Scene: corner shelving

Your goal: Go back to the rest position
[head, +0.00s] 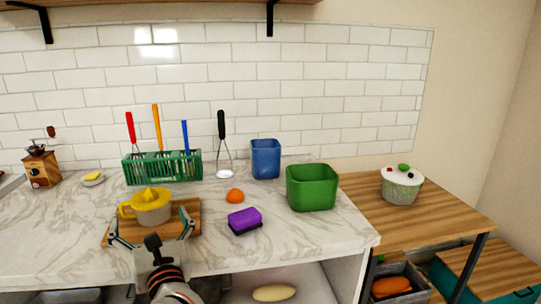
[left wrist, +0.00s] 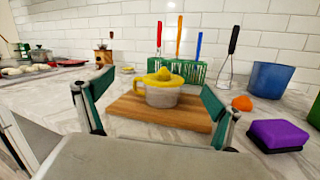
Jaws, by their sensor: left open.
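My left gripper (head: 152,232) reaches in from the bottom of the head view, at the counter's front edge. Its fingers are spread wide and nothing is between them. In the left wrist view the open fingers (left wrist: 152,112) frame a yellow-topped citrus juicer (left wrist: 161,90) with some distance between. The juicer (head: 150,207) stands upright on a wooden cutting board (head: 186,229), beyond the fingertips. My right gripper is in neither view.
A purple sponge (head: 244,220), an orange (head: 235,196), a green bin (head: 312,188) and a blue cup (head: 265,158) stand to the right. A green rack (head: 163,168) with utensils is behind. A lidded pot (head: 402,185) stands on the wooden side table.

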